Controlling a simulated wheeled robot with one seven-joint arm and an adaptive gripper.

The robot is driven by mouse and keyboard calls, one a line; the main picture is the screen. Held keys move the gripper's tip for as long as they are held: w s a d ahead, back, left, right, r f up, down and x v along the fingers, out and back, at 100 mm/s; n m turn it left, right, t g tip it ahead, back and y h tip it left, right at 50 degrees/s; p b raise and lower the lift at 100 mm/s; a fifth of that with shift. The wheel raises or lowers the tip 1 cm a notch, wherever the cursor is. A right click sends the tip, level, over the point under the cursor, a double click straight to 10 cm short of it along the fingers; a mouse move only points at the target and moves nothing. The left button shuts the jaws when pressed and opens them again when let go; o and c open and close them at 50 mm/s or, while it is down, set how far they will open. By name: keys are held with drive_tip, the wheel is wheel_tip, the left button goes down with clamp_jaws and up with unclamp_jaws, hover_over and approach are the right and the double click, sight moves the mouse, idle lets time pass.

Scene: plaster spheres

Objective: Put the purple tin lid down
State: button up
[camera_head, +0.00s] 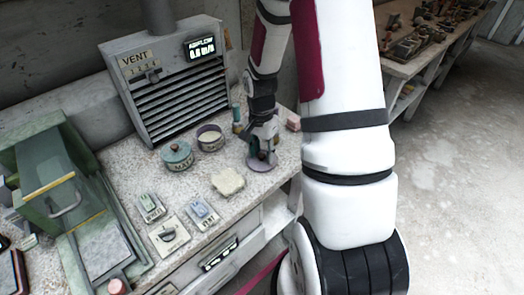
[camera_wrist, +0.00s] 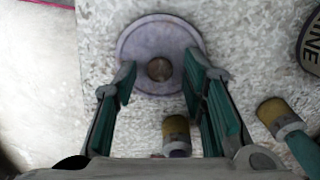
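The purple tin lid (camera_wrist: 130,45) is a round, flat disc with a brown knob (camera_wrist: 158,69) at its middle. It lies flat on the speckled counter as far as I can see. In the head view the lid (camera_head: 262,165) shows partly below my gripper (camera_head: 263,150). In the wrist view my gripper (camera_wrist: 159,68) has its fingers apart, one on each side of the knob, with a gap on both sides. A purple open tin (camera_head: 210,140) with pale contents stands to the left of my gripper in the head view.
A teal lidded tin (camera_head: 177,156) stands left of the purple tin. A pale lump (camera_head: 228,181) lies in front. Two yellow-ended cylinders, one (camera_wrist: 272,112) at right and one (camera_wrist: 177,133) between my fingers, are near. A vent box (camera_head: 170,85) stands behind.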

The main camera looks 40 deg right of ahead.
sight(262, 154)
wheel_tip(262, 154, up, 11)
drive_tip(key=s+a+r+n+t+h, duration=0.1)
drive_tip(key=s+a+r+n, duration=0.15)
drive_tip(key=a+r, duration=0.35)
drive_tip(key=s+a+r+n+t, duration=0.1)
drive_tip(key=s+a+r+n, duration=0.2)
drive_tip(key=r, duration=0.4)
drive_tip(key=s+a+r+n+t, duration=0.3)
drive_tip(key=s+a+r+n, duration=0.3)
drive_tip(key=s+a+n, duration=0.3)
drive_tip(key=shift+s+n+y, duration=0.4)
drive_tip(key=shift+s+n, duration=0.05)
drive_tip(key=shift+s, duration=0.35)
